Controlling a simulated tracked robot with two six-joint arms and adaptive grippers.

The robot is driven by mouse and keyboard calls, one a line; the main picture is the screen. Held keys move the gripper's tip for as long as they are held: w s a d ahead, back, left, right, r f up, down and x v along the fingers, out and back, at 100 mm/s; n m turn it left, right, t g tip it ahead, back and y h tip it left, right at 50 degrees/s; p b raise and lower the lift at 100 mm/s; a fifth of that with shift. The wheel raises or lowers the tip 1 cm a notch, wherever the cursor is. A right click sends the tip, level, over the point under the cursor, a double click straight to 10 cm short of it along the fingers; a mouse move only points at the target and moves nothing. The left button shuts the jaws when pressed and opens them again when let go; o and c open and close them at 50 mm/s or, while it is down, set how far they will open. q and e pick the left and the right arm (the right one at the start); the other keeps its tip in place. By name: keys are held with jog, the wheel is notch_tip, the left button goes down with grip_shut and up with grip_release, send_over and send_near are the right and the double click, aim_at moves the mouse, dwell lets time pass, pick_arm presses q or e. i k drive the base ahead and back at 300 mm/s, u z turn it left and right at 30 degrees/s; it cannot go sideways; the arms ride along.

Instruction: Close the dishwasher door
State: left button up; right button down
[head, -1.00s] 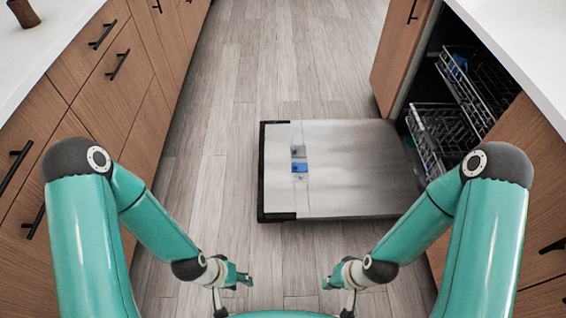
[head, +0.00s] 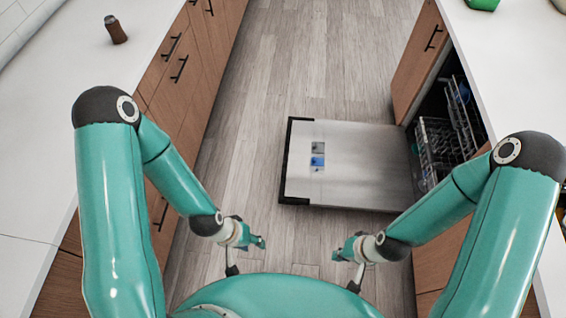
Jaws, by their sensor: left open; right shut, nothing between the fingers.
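The dishwasher door (head: 365,175) is folded down flat, low over the floor, with its inner metal face up and a blue detergent compartment near its free edge. It joins the dishwasher opening at the right, where the racks (head: 440,140) show inside. My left gripper (head: 262,243) is open and empty, in front of the door and to its left. My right gripper (head: 338,255) is shut and empty, in front of the door's near edge. Both are apart from the door.
Wooden cabinets with black handles (head: 180,69) line the left side under a white counter holding a brown bottle (head: 116,30). A cabinet panel (head: 416,65) stands beyond the dishwasher, and a green object (head: 483,4) sits on the right counter. The wooden floor (head: 260,140) left of the door is clear.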

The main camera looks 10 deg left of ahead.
aim_at(367, 168)
jog(key=u, duration=0.15)
jog(key=k, duration=0.3)
jog(key=u, duration=0.8)
jog(key=i, duration=1.75)
jog(key=z, duration=2.1)
